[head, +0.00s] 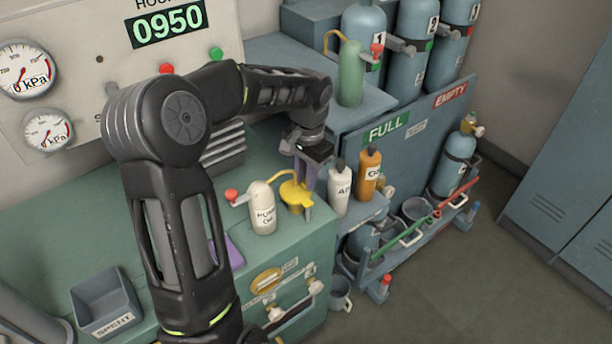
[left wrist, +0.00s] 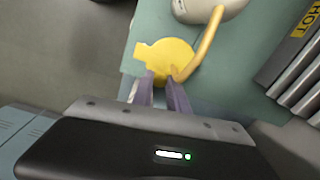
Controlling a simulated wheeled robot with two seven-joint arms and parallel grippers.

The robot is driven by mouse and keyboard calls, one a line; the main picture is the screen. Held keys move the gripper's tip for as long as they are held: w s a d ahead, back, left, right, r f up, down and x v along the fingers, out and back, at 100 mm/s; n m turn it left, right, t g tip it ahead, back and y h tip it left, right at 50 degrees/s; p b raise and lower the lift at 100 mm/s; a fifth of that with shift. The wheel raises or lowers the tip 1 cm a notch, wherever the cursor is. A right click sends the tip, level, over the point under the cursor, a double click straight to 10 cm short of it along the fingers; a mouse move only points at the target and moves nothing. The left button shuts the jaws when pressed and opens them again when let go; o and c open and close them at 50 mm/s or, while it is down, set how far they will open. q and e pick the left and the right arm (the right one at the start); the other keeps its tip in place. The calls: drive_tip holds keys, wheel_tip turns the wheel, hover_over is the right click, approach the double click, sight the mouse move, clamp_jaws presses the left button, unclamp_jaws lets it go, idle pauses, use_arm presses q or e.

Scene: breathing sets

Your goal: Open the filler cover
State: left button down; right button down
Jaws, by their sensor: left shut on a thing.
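The yellow filler cover (head: 293,192) is a round cap with a tab, near the right edge of the green bench top; it seems to lie over a yellow neck. In the left wrist view the cover (left wrist: 163,60) lies just beyond my fingertips. My left gripper (head: 307,187) reaches down from above with its purple-grey fingers at the cover's edge, shut on it. The fingers also show in the left wrist view (left wrist: 164,82). The exact contact is partly hidden. My right gripper is not in view.
A white pump oil bottle (head: 262,210) stands close left of the cover, its thin yellow spout arching near it. White (head: 339,190) and orange (head: 367,172) bottles stand to the right. A SPENT tray (head: 105,300) is at the lower left. Gas cylinders (head: 408,50) stand behind.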

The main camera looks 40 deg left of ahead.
use_arm(q)
drive_tip(key=shift+w+d+m, duration=0.2)
drive_tip(key=shift+d+m, duration=0.05)
drive_tip(key=shift+m, duration=0.45)
drive_tip(key=c, duration=1.3)
unclamp_jaws()
drive_tip(key=shift+r, duration=0.1)
wheel_tip(320, 180, up, 8)
drive_tip(key=shift+d+f, duration=0.15)
drive_tip(key=shift+f, duration=0.05)
drive_tip(key=shift+c, duration=0.3)
